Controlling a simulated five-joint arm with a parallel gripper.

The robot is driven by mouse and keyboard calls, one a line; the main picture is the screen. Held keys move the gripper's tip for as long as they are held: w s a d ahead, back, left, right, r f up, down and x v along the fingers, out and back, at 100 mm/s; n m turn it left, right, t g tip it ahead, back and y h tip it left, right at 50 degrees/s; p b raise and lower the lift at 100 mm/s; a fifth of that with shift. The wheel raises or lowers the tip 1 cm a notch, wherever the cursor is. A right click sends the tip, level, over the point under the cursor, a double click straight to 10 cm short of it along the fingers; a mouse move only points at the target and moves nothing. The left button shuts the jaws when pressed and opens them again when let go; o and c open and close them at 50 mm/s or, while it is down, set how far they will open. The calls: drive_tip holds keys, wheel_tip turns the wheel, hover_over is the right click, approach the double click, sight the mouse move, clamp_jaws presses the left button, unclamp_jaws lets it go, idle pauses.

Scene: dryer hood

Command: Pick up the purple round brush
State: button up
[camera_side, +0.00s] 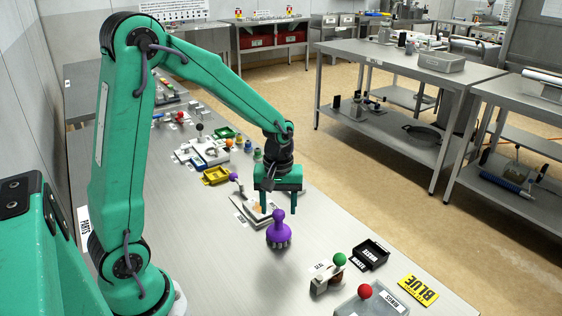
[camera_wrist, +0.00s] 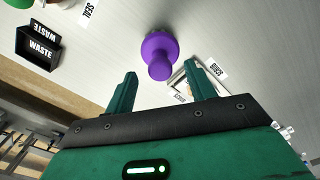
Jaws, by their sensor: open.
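The purple round brush (camera_side: 279,234) stands on the grey metal table with its knob handle up and its bristles down. In the wrist view the brush (camera_wrist: 159,52) shows from above, beyond the fingertips and between their lines. My green gripper (camera_side: 279,208) is above the table, behind the brush in the side view. Its two fingers point down, apart and empty. In the wrist view my gripper (camera_wrist: 160,82) is open with nothing between the fingers. The fingers do not appear to touch the brush.
The table left of the brush is clear.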

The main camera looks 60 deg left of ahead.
sight(279, 212)
drive_tip(key=shift+f, duration=0.2)
drive_tip(key=shift+w+a+f, duration=0.1)
drive_tip(key=shift+a+f, duration=0.05)
drive_tip(key=shift+f, duration=2.35)
drive_tip(key=c, duration=1.1)
drive_tip(key=shift+r, duration=0.2)
